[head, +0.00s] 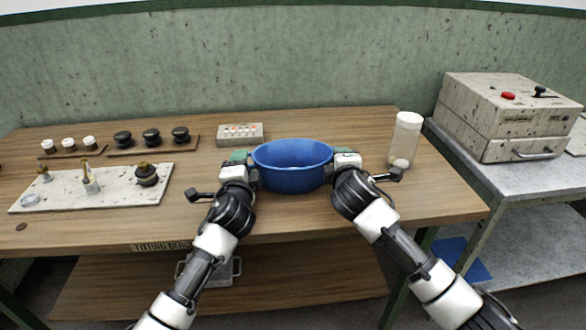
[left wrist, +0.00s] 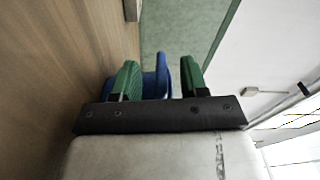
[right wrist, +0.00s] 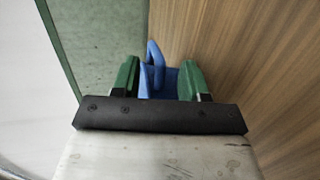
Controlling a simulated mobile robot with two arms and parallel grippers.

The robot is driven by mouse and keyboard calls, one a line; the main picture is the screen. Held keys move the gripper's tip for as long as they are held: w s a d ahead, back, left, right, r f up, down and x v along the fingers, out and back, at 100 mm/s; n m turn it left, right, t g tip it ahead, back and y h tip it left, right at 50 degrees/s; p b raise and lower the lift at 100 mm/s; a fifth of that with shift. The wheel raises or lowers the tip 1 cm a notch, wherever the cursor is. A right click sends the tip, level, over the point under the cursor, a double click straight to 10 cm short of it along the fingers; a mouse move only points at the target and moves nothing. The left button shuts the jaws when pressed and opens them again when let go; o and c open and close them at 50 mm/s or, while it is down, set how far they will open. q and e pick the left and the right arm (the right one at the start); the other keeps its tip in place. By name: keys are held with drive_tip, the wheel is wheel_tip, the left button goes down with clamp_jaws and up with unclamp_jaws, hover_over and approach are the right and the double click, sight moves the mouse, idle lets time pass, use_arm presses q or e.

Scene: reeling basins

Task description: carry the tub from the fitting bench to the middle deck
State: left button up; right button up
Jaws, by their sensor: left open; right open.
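The blue tub (head: 290,178) stands upright on the wooden fitting bench (head: 330,212), near its middle. My left gripper (head: 246,167) is at the tub's left side and my right gripper (head: 338,166) at its right side. Both are open. In the left wrist view, blue tub parts (left wrist: 161,78) show between the green fingers (left wrist: 160,80). In the right wrist view, a blue loop-shaped handle (right wrist: 152,56) shows between and beyond the fingers (right wrist: 160,80). Whether the fingers touch the tub cannot be told. I cannot identify the middle deck.
A white bottle (head: 405,138) stands right of the tub. A box with lights (head: 240,134) is behind it. Black knobs (head: 151,137), white caps (head: 68,144) and a stone plate (head: 115,187) lie left. A metal table (head: 480,184) with a machine (head: 505,115) is right.

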use_arm(q)
drive_tip(key=shift+w, duration=0.95)
use_arm(e)
drive_tip(key=shift+x, duration=0.9)
use_arm(q)
drive_tip(key=shift+c, duration=0.2)
use_arm(e)
drive_tip(key=shift+c, duration=0.2)
use_arm(q)
drive_tip(key=c, duration=0.7)
use_arm(e)
drive_tip(key=shift+s, duration=0.1)
drive_tip(key=c, duration=0.7)
use_arm(q)
clamp_jaws()
use_arm(e)
drive_tip(key=shift+f, duration=0.15)
clamp_jaws()
use_arm(q)
drive_tip(key=shift+r, duration=0.1)
